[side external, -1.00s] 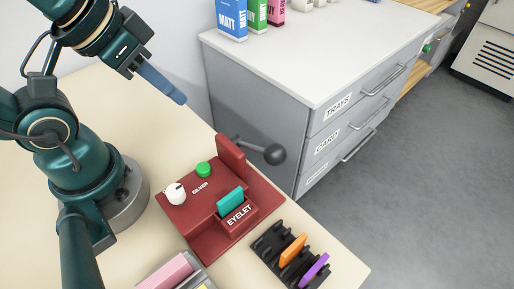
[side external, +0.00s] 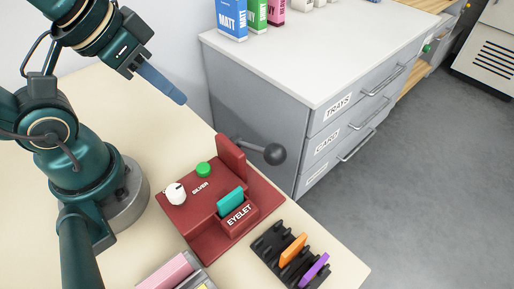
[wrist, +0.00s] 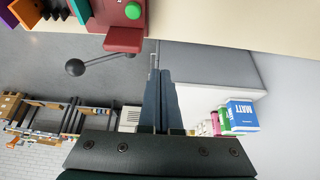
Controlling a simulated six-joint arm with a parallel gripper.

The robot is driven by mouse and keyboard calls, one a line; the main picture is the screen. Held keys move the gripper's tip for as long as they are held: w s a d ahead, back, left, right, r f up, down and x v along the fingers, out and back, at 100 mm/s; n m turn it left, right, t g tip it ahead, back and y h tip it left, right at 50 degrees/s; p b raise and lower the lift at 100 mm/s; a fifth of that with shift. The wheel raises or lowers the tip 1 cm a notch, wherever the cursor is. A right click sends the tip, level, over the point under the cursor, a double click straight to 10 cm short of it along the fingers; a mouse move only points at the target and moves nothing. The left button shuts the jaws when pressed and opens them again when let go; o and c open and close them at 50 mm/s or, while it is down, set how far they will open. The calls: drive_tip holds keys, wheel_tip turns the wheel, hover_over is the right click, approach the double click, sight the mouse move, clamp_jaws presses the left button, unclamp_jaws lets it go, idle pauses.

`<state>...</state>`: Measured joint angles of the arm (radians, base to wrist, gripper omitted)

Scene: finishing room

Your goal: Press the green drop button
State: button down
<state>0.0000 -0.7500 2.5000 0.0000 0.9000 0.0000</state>
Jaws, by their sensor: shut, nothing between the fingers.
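The green drop button (side external: 204,169) is on top of the red eyelet machine (side external: 205,228), beside a white knob (side external: 175,193) and the word SILVER. In the wrist view the green button (wrist: 133,11) is near the top edge. A teal card (side external: 230,202) stands in the machine's slot above the EYELET label. My gripper (side external: 182,100) is in the air, above and to the left of the machine in the side view, apart from the button. Its blue-grey fingers are together in the wrist view (wrist: 158,72), with nothing between them.
A grey lever with a ball knob (side external: 273,154) sticks out from the machine's right side. A black rack (side external: 268,255) holds an orange and a purple card. Grey drawers (side external: 300,90) stand behind the table, with boxes on top. Grey trays with a pink block (side external: 168,272) are at the front.

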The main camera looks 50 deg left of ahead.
drive_tip(key=shift+s, duration=0.1)
idle(0.5)
drive_tip(key=n+g+h, duration=0.4)
drive_tip(key=g+h, duration=0.4)
drive_tip(key=g, duration=0.1)
hover_over(203, 163)
drive_tip(key=shift+a+f, duration=0.1)
drive_tip(key=shift+f, duration=0.05)
drive_tip(key=shift+f, duration=0.1)
drive_tip(key=shift+f, duration=4.3)
drive_tip(key=shift+f, duration=0.15)
